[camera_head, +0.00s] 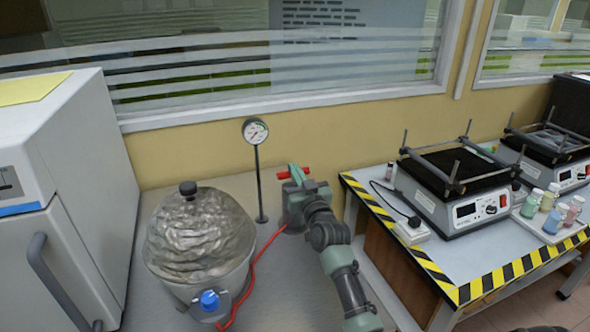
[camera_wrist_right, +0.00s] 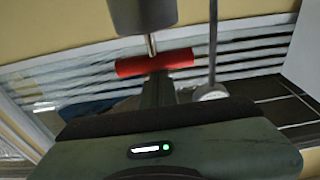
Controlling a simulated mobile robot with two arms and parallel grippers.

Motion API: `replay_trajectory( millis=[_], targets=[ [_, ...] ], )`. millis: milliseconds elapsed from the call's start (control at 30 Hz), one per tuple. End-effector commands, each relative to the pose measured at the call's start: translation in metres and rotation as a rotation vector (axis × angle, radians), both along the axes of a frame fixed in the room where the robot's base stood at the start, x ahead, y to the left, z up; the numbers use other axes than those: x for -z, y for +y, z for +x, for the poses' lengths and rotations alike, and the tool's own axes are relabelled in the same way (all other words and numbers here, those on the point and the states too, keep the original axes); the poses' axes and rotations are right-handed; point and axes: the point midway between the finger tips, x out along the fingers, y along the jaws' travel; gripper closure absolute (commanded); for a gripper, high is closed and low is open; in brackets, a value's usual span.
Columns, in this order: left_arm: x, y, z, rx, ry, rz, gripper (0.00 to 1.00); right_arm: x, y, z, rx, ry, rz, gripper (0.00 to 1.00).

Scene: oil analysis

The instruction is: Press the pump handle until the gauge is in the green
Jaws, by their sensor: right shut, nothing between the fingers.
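The red pump handle (camera_head: 306,170) shows in the head view just behind my right gripper (camera_head: 294,174), whose shut, empty fingers overlap its middle. In the right wrist view the handle (camera_wrist_right: 178,61) is a crossbar on a thin metal rod, with the grey pump body (camera_wrist_right: 142,14) at the top of the picture. My right fingers (camera_wrist_right: 158,85) reach the middle of the bar there; contact is hard to confirm. The round white gauge (camera_head: 255,131) stands on a thin post left of the handle. It has a green zone at upper right; its needle is too small to read surely. My left gripper is not in view.
A metal vessel (camera_head: 198,240) with a crumpled foil-like top and a blue knob (camera_head: 210,300) stands left of the pump. A red hose (camera_head: 252,270) runs between them. A white cabinet (camera_head: 70,150) stands at left. A striped-edge table (camera_head: 440,262) with hotplates is at right.

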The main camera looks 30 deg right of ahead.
Motion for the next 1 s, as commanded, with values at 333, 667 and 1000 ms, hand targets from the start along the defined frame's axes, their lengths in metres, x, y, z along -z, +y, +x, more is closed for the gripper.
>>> replay_trajectory(
  millis=[333, 667, 1000],
  targets=[
    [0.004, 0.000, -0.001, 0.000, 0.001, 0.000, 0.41, 0.017, 0.002, 0.000, -0.005, 0.023, 0.005, 1.00],
    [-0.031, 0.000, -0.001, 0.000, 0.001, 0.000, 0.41, -0.029, -0.001, 0.010, -0.005, 0.015, 0.002, 1.00],
    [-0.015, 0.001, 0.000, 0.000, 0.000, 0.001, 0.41, -0.018, 0.014, -0.055, -0.003, 0.008, 0.000, 1.00]
  ],
)
